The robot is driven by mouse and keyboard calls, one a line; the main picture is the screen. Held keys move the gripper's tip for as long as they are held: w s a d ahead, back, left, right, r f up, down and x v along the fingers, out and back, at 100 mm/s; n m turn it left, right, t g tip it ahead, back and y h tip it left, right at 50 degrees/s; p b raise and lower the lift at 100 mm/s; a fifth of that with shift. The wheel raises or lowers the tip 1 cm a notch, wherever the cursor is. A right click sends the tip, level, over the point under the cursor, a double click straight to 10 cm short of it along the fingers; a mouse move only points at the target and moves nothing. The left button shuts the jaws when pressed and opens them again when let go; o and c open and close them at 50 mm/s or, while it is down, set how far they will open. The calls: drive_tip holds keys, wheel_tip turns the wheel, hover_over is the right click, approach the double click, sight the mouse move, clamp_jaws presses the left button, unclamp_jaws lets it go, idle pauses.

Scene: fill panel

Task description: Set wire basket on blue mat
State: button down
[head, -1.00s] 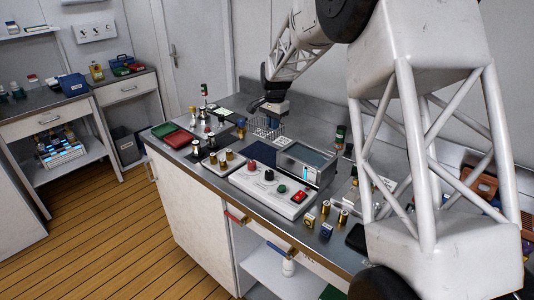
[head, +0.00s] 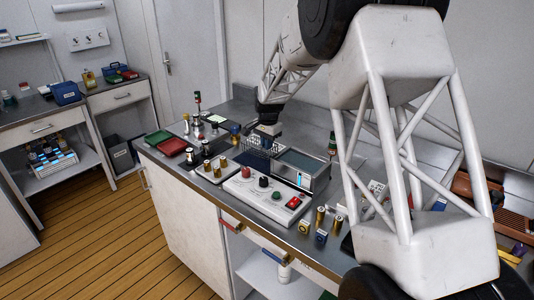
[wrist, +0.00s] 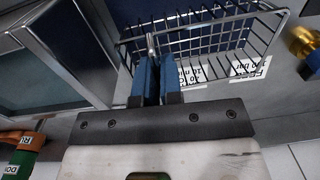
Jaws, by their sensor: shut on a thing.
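The wire basket (wrist: 205,38) is an open grid of thin metal wire, at the top of the wrist view. My gripper (wrist: 156,60) has its two blue fingers closed together on the basket's near rim. In the head view my gripper (head: 268,131) is over the bench, with the basket (head: 257,144) just below it, beside the grey box. A dark blue surface, seemingly the blue mat (wrist: 130,10), shows through and beyond the wires in the wrist view. I cannot tell whether the basket touches it.
A grey box with a dark top (head: 301,164) stands close to the basket on the right. A white control panel (head: 262,192) with knobs is in front. Green (head: 158,138) and red (head: 173,146) trays lie left. White labels (wrist: 250,68) show near the basket.

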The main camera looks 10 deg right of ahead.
drive_tip(key=shift+f, duration=2.05)
drive_tip(key=c, duration=1.3)
unclamp_jaws()
drive_tip(key=shift+r, duration=0.1)
wheel_tip(320, 180, up, 12)
drive_tip(key=shift+s+d+f, duration=0.1)
drive_tip(key=shift+s+d, duration=0.05)
